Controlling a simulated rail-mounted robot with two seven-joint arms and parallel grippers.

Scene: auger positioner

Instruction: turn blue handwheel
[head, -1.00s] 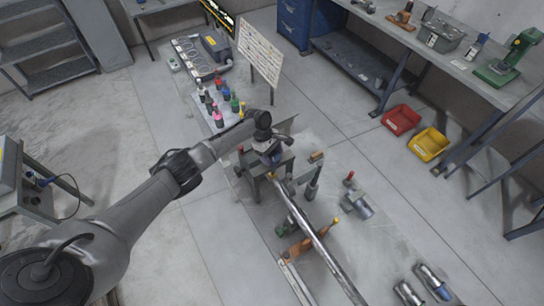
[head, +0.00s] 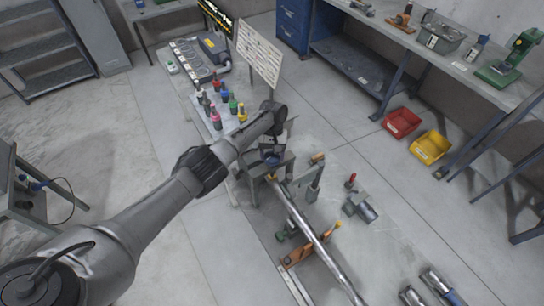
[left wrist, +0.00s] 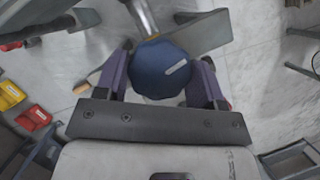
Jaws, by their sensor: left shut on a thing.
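The blue handwheel (left wrist: 158,70) is a dark blue round knob with a small pale mark, in the middle of the left wrist view. My left gripper (left wrist: 162,84) has one finger on each side of it and is shut on it. In the head view, the left arm reaches in from the left, and the left gripper (head: 272,150) is at the handwheel, at the upper end of a long metal shaft (head: 312,232). The arm's wrist partly hides the handwheel there. My right gripper is not in either view.
Several coloured bottles (head: 213,116) stand on the table behind the arm, beside a white chart board (head: 259,54). Green and orange supports (head: 297,256) sit under the shaft. A red bin (head: 402,122) and a yellow bin (head: 430,147) lie on the floor to the right.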

